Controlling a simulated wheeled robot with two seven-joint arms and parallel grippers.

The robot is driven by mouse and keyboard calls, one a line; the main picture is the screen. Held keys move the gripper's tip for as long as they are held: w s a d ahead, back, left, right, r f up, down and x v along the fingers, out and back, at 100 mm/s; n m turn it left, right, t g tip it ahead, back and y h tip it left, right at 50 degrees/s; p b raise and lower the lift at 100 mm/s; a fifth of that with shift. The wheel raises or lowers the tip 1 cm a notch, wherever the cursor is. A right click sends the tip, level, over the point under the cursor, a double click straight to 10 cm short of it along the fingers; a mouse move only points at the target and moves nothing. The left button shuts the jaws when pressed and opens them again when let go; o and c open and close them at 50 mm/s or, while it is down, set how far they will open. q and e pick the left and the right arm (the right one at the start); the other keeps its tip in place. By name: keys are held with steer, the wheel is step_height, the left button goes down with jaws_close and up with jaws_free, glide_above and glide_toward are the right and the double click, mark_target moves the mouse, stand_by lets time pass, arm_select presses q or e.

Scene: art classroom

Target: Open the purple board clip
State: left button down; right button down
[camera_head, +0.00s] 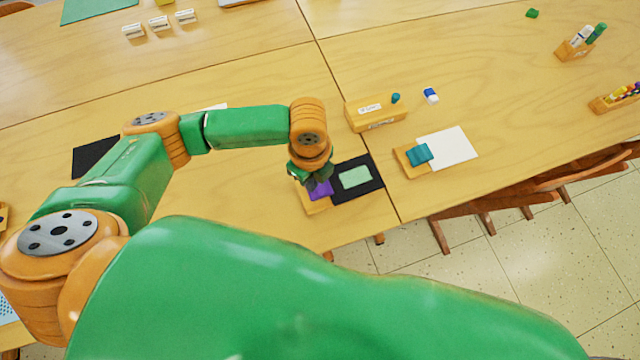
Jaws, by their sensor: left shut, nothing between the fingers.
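The purple board clip (321,190) sits on a small wooden board (318,206) near the front edge of the table. A black sheet (373,184) with a light green card (356,177) on it lies just right of the clip. My left gripper (312,182) is right over the clip, pointing down, and hides part of it. The gripper is shut with nothing held. I cannot tell whether it touches the clip, or whether the clip is open. My right gripper is not in view.
A teal clip (419,154) on a wooden board with white paper (450,146) lies to the right. A wooden box (376,112) and a blue-white eraser (431,95) stand behind. A chair (540,185) is at the right front. The table's far middle (250,60) is clear.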

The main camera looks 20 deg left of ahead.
arm_select(q)
steer(key=shift+f+b, duration=0.5)
steer(key=shift+f, duration=0.4)
stand_by(0.8)
steer(key=shift+s+r, duration=0.1)
step_height(320, 180, up, 7)
steer(key=p, duration=0.8)
